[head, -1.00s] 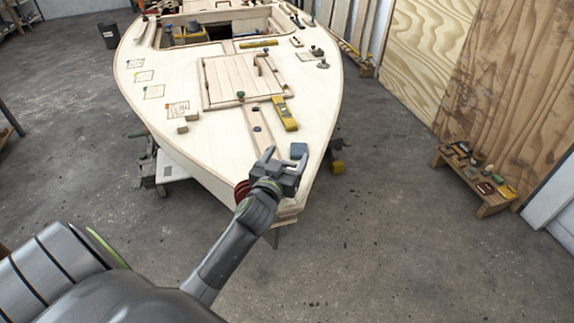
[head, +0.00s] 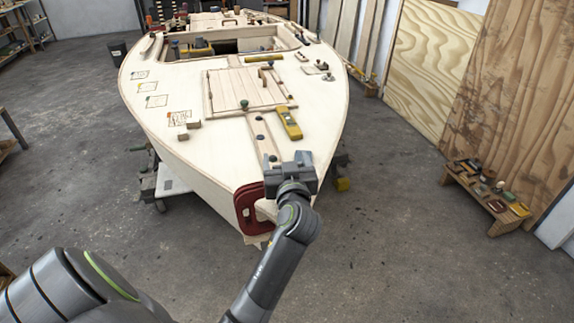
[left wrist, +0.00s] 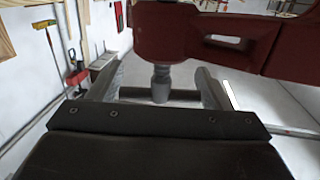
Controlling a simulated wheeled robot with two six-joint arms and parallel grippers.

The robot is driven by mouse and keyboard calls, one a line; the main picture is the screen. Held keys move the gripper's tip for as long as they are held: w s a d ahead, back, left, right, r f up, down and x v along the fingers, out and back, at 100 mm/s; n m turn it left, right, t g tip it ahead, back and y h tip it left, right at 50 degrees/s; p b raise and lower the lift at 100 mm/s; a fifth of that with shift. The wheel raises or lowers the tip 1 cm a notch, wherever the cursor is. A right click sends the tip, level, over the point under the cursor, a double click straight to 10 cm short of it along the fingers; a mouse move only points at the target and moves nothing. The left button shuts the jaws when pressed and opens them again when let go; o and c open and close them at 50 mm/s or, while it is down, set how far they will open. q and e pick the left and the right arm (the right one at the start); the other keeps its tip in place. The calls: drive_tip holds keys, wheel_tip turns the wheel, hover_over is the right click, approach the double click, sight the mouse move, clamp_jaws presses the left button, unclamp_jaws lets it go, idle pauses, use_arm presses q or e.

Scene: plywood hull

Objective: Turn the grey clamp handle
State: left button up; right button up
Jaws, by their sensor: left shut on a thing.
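A dark red C-shaped clamp (head: 243,207) sits at the bow of the plywood hull (head: 205,157). In the left wrist view its red body (left wrist: 165,32) fills the upper part, and a grey screw comes down from it to the grey clamp handle (left wrist: 135,93), a crossbar. My left gripper (left wrist: 157,94) has one finger at each end of this bar and is shut on it. In the head view my left gripper (head: 292,163) is beside the clamp at the bow and hides the handle. My right gripper is not in view.
A yellow level (head: 289,123) and small wood blocks (head: 187,130) lie on the deck. A low wooden bench (head: 480,200) with several small items stands at the right by plywood sheets (head: 520,90). The floor in front of the bow is clear.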

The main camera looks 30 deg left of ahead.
use_arm(q)
drive_tip(key=shift+f, duration=0.1)
idle(0.3)
drive_tip(key=o, duration=1)
